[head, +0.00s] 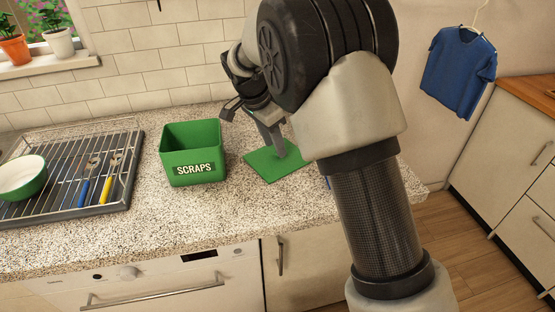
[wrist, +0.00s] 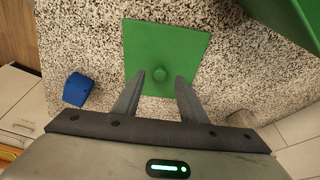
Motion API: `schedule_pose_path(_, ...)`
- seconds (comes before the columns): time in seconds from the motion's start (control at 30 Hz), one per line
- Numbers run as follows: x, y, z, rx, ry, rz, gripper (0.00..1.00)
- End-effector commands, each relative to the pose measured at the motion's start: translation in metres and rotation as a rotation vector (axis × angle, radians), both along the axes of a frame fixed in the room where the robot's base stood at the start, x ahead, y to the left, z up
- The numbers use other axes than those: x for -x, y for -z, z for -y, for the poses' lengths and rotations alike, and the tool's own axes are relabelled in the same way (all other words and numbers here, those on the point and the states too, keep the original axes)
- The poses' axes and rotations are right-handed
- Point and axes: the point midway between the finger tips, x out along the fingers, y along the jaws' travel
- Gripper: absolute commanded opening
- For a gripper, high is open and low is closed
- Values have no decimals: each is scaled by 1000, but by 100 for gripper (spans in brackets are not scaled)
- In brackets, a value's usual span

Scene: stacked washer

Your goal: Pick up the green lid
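The green lid (head: 268,167) lies flat on the speckled countertop, to the right of the green SCRAPS bin. I cannot tell whether the fingertips touch the lid.
The open green SCRAPS bin (head: 194,138) stands close to the lid's left. A dish rack (head: 70,205) with a bowl (head: 22,178) and utensils is further left. A blue object (wrist: 77,89) lies beside the lid in the wrist view. The counter's front edge is near.

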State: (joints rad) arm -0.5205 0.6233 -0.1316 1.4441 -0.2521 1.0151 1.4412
Motion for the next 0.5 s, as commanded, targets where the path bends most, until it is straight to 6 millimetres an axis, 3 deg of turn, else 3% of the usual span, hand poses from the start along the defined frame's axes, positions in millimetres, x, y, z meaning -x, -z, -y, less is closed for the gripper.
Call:
schedule_pose_path(0.13,-4,22,6,0,2,-2,38)
schedule_pose_path(0.37,-5,25,6,-1,1,1,38)
schedule_pose_path(0.5,-5,25,6,-1,0,1,18)
